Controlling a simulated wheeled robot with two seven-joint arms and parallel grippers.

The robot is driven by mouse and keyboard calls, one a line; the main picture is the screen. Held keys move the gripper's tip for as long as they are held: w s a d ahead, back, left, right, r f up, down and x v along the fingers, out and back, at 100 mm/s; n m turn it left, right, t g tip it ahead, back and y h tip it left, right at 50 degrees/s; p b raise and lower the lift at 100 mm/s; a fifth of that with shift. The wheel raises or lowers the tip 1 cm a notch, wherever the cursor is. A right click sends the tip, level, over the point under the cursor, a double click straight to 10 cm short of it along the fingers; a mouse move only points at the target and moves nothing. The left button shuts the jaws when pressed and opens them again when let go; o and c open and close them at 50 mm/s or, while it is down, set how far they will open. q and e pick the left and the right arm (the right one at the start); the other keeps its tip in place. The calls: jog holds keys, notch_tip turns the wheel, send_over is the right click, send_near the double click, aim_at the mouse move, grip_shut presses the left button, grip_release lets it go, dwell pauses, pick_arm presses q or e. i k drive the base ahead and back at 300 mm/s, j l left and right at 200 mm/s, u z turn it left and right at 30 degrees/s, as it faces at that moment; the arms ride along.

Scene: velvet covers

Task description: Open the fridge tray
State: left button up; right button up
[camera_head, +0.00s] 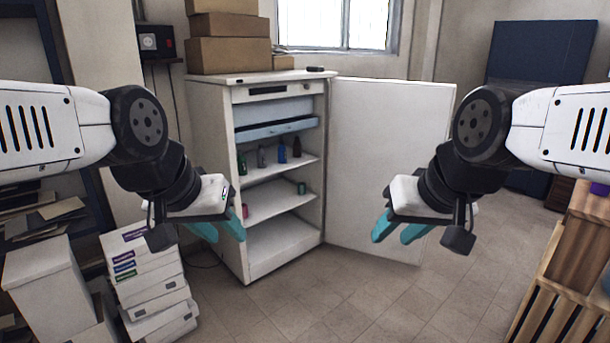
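The white fridge (215,150) stands ahead in the middle, with its door (385,150) swung wide open to the right. Its blue tray (277,131) is in the upper part of the compartment, above the shelves; I cannot tell exactly how far out it sits. My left gripper (219,229) is in front of the fridge's lower left side, with teal fingers apart and empty. My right gripper (397,230) is in front of the open door's lower part, also with fingers apart and empty. Neither gripper appears to touch the fridge or tray.
Small bottles (282,153) stand on the shelf below the tray. Cardboard boxes (228,54) sit on top of the fridge. Stacked white boxes (150,280) are at the lower left, and a wooden crate (565,265) is at the right. The tiled floor (350,295) between is clear.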

aim_at(249, 132)
jog(key=i+l+u, duration=0.2)
jog(key=i, duration=0.3)
jog(key=i+l+u, duration=0.2)
jog(key=i+l, duration=0.25)
jog(key=i+l+u, duration=0.1)
jog(key=i+l, duration=0.15)
jog(key=i, duration=0.35)
jog(key=i+l+u, duration=0.1)
jog(key=i+l, duration=0.15)
jog(key=i, duration=0.3)
jog(key=i+l+u, duration=0.1)
jog(key=i+l, duration=0.25)
jog(key=i, duration=0.25)
jog(key=i+l+u, duration=0.1)
jog(key=i+l, duration=0.25)
jog(key=i, duration=0.2)
